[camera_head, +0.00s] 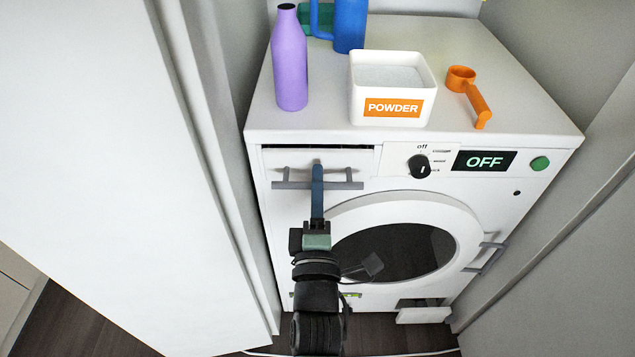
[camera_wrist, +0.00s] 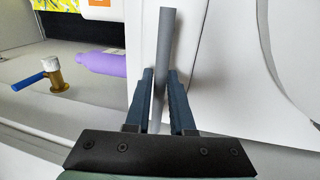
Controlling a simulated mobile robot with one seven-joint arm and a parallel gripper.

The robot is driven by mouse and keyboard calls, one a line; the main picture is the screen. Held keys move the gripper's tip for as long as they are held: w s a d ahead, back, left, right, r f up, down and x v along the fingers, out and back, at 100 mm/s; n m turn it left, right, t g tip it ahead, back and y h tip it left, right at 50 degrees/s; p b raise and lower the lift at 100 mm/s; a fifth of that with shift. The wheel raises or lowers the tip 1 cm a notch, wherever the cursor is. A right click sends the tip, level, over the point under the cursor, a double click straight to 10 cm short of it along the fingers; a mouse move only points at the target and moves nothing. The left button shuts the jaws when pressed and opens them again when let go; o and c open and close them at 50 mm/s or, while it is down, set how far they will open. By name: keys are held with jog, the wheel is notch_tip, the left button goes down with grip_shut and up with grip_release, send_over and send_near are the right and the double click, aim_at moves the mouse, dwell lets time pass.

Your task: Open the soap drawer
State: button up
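The soap drawer (camera_head: 276,162) is the white front at the upper left of the washer, with a dark gap along its top edge. Its grey bar handle (camera_head: 345,185) crosses the front and also shows in the wrist view (camera_wrist: 168,35). My gripper (camera_head: 317,168) reaches up to the middle of the handle. In the wrist view its two blue fingers (camera_wrist: 161,75) lie close on either side of the bar and appear shut on it. My fingers hide the middle of the handle in the head view. The drawer's inside is not visible.
On the washer top stand a purple bottle (camera_head: 290,65), a blue jug (camera_head: 350,25), a white powder box (camera_head: 364,83) and an orange scoop (camera_head: 472,95). The round door (camera_head: 455,225) sits right of my arm. A white panel (camera_head: 110,180) stands close on the left.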

grip_shut()
dwell(1.1)
